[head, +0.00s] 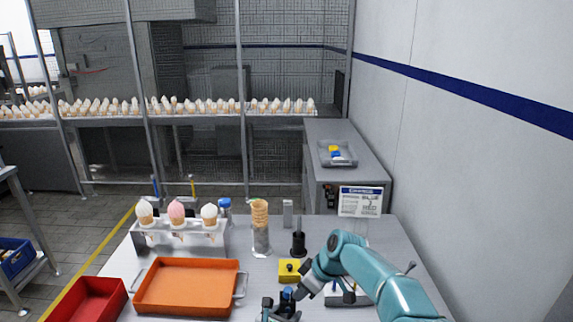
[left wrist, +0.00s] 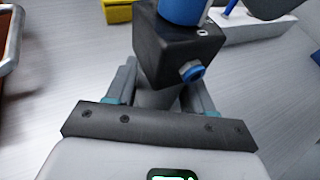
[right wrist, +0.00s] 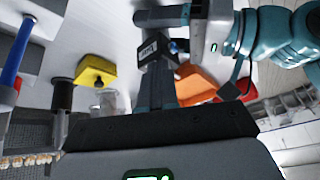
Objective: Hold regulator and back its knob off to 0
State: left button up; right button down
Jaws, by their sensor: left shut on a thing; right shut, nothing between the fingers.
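The regulator is a dark block (left wrist: 180,45) with a blue knob (left wrist: 183,10) on top and a blue side fitting. It also shows at the bottom of the head view (head: 287,305) and past the right fingertips in the right wrist view (right wrist: 153,50). My left gripper (left wrist: 162,88) is shut on the regulator's lower part and holds it with the knob up. My right gripper (right wrist: 160,75) is shut and empty, close beside the regulator; whether it touches the knob I cannot tell. The knob's setting cannot be read.
A yellow block (head: 289,271) and a black upright holder (head: 298,245) stand just behind. An orange tray (head: 187,287) and a red bin (head: 88,299) are at the left. A rack (head: 178,238) with cones and a stack of wafer cones (head: 260,213) stand further back.

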pick_arm(q)
jog(key=shift+f, duration=0.15)
pick_arm(e)
notch_tip(320, 180, up, 6)
jog(key=shift+w+d, duration=0.25)
jog(key=shift+w, duration=0.05)
jog(key=shift+r, duration=0.15)
notch_tip(320, 180, down, 6)
dwell(0.7)
jog(key=shift+s+a, duration=0.1)
jog(key=shift+w+a, duration=0.2)
jog(key=shift+a, duration=0.2)
dwell(0.6)
pick_arm(q)
jog(key=shift+d, duration=0.15)
pick_arm(e)
jog(key=shift+s+a+f, duration=0.1)
jog(key=shift+s+f, duration=0.1)
